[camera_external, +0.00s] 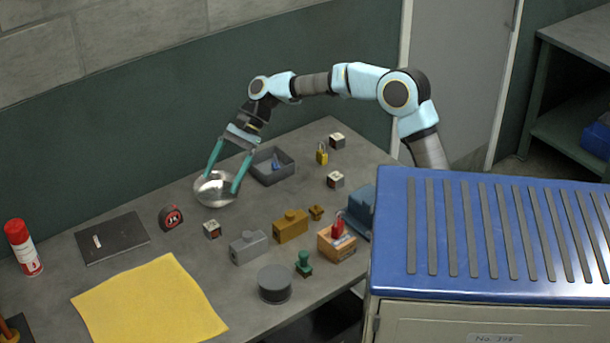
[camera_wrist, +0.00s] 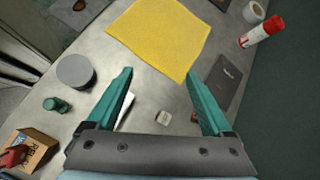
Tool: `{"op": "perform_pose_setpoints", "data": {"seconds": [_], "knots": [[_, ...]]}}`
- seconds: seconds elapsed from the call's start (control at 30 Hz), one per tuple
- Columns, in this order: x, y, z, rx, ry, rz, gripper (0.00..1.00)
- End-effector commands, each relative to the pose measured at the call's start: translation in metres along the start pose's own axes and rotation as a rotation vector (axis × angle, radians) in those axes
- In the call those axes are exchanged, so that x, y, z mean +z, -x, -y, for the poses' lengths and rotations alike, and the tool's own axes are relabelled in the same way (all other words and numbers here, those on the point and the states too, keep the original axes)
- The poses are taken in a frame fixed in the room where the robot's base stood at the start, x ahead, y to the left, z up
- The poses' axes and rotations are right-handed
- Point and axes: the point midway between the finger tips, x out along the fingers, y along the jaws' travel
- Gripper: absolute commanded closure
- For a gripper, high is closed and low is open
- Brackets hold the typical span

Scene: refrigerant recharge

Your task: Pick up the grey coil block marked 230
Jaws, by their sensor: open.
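A larger grey block with a knob (camera_external: 249,247) is beside the middle one. I cannot read 230 on any of them. My gripper (camera_external: 221,180) is open and empty, above the table by the metal bowl (camera_external: 213,193).
A grey tray (camera_external: 289,179) is right of the bowl. A tape measure (camera_external: 170,217), dark plate (camera_external: 112,238) and yellow cloth (camera_external: 150,303) lie left.

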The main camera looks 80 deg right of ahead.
Motion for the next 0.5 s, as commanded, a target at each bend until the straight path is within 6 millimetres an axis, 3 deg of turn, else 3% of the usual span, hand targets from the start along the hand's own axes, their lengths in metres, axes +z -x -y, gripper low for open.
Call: {"op": "perform_pose_setpoints", "data": {"seconds": [0.03, 0.2, 0.5], "knots": [[-0.015, 0.007, 0.009, -0.032, -0.058, 0.041, 0.15], [-0.041, 0.043, 0.034, -0.111, -0.221, 0.167, 0.15], [-0.078, 0.100, 0.054, -0.201, -0.401, 0.339, 0.15]]}}
